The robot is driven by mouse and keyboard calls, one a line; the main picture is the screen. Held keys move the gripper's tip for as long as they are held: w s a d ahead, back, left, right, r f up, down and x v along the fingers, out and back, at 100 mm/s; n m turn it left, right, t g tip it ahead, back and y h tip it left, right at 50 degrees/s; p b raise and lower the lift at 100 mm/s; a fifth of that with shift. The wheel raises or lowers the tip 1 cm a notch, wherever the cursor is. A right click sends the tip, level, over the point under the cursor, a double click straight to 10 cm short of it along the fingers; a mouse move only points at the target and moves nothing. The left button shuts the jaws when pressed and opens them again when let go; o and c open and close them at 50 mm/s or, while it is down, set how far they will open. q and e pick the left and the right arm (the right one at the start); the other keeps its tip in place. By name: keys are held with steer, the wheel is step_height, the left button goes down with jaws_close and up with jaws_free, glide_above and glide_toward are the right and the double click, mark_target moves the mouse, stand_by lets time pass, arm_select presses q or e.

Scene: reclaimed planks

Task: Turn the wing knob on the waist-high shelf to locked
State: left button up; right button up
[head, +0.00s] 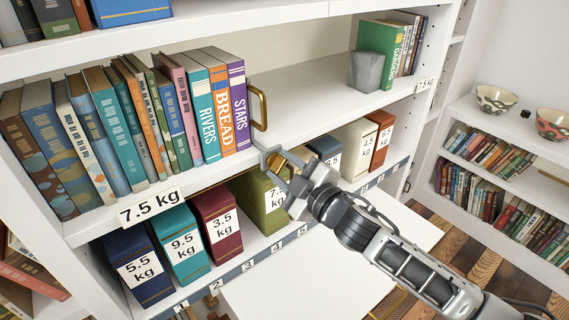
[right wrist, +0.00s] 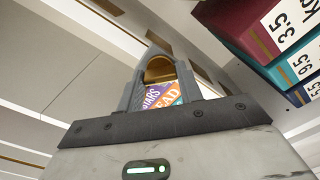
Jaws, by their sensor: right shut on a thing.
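The brass wing knob (head: 277,161) sits at the front edge of the waist-high shelf (head: 330,100), below and right of the book titled STARS. My right gripper (head: 271,157) reaches it from the lower right and is shut on it. In the right wrist view, a brass piece (right wrist: 160,70) shows between the two grey fingers (right wrist: 160,50). The fingers cover much of the knob, so I cannot tell its angle or see a locked mark. My left gripper is not in view.
A brass loop (head: 260,108) stands beside the row of books (head: 150,115). Labelled binders (head: 217,222) fill the shelf below, close under my right gripper. A grey block (head: 366,71) and green book (head: 380,45) stand far right. The shelf between is clear.

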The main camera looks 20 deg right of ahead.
steer(key=n+p, duration=0.1)
steer(key=n, duration=0.3)
steer(key=shift+n, duration=0.3)
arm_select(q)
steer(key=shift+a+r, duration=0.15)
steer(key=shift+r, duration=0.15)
arm_select(e)
steer(key=shift+n, duration=1.9)
steer(key=o, duration=1)
arm_select(q)
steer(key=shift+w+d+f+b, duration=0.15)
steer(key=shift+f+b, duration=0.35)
steer(key=shift+b, duration=0.5)
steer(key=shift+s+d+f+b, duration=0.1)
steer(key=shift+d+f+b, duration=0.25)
steer(key=shift+b, duration=0.65)
arm_select(e)
steer(key=v, duration=1.6)
